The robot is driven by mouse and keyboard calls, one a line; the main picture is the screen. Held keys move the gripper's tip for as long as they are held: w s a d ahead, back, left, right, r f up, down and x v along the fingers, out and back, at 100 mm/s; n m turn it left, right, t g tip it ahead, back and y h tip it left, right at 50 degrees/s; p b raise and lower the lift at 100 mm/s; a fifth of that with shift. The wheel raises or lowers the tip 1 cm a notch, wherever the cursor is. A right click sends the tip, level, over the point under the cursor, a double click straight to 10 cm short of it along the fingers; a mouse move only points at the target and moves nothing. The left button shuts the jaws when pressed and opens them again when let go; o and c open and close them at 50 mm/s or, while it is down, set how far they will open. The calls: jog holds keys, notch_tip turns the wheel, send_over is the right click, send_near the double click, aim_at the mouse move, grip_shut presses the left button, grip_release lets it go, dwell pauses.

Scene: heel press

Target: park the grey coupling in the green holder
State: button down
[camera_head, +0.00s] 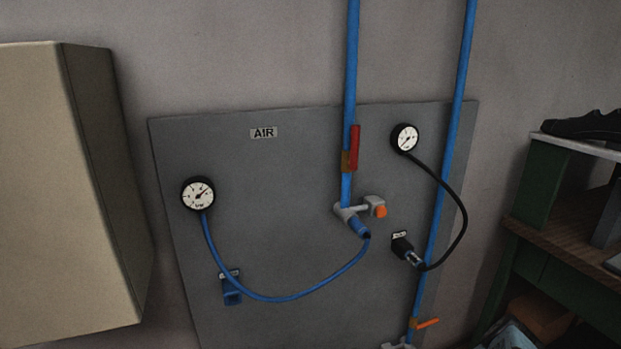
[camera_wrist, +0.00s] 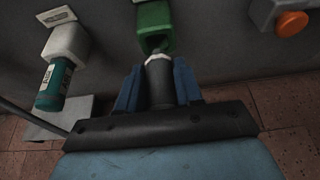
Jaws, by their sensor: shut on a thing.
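In the wrist view my gripper (camera_wrist: 157,72) is shut on the grey coupling (camera_wrist: 160,88), with one blue finger on each side of its dark body. The coupling has a pale collar at its far end, and its nose points at the green holder (camera_wrist: 154,17). The nose is at the holder's dark opening and seems to overlap it. I cannot tell how deep it sits, if it is inside at all. Neither my gripper nor the green holder shows in the head view.
In the wrist view a white holder with a teal cylinder (camera_wrist: 52,88) is at left, and an orange knob (camera_wrist: 291,23) at upper right. The head view shows a grey air panel (camera_head: 290,220) with gauges and hoses, a beige cabinet (camera_head: 50,190) and a green shelf (camera_head: 545,185).

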jog(key=shift+w+a, duration=0.25)
jog(key=shift+w, duration=0.4)
jog(key=shift+w+a, duration=0.2)
jog(key=shift+w, duration=0.45)
dwell(0.5)
jog(key=c, duration=0.7)
grip_release()
jog(key=shift+o, duration=0.2)
